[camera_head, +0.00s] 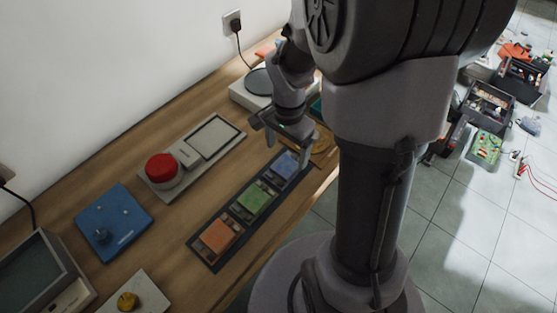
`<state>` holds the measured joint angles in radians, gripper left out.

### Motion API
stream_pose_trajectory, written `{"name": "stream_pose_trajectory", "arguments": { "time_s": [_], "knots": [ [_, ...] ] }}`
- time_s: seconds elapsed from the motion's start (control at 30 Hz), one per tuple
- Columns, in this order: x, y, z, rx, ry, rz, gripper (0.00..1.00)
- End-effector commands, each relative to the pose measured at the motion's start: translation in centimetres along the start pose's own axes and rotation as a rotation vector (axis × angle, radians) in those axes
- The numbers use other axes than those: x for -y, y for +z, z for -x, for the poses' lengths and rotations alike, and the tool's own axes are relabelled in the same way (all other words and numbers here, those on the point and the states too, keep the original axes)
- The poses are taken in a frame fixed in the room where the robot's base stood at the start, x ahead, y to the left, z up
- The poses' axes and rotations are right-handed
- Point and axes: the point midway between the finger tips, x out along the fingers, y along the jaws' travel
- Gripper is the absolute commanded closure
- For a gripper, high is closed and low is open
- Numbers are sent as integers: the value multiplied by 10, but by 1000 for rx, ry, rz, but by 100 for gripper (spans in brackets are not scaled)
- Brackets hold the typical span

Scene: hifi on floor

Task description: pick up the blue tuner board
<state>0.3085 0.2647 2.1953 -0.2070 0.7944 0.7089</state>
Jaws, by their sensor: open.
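A dark tray (193,245) on the wooden bench holds three small boards in a row. The blue board (285,167) lies at its far right end, and is likely the blue tuner board. The green board (256,198) is in the middle and the orange board (219,235) at the near left end. My gripper (284,143) is open, with its fingers pointing down near the far end of the tray, close to the blue board in the picture. Its height above the board is hard to tell. Nothing shows between the fingers.
Left of the tray are a panel with a red button (163,167), a blue square panel with a knob (113,222) and a small screen device (40,275). A white device (247,94) stands behind my gripper. Open toolboxes (488,106) lie on the tiled floor.

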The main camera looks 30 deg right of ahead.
Motion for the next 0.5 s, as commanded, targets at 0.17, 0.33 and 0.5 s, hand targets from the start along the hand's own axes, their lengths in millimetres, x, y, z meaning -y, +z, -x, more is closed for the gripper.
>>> {"name": "stream_pose_trajectory", "arguments": {
  "time_s": [0.17, 0.33, 0.5],
  "knots": [
    [1, 0, -22, -1, -1, 1, 16],
    [4, -2, -49, 0, 1, 1, 16],
    [5, -2, -74, 0, -1, 2, 16]
  ]
}}
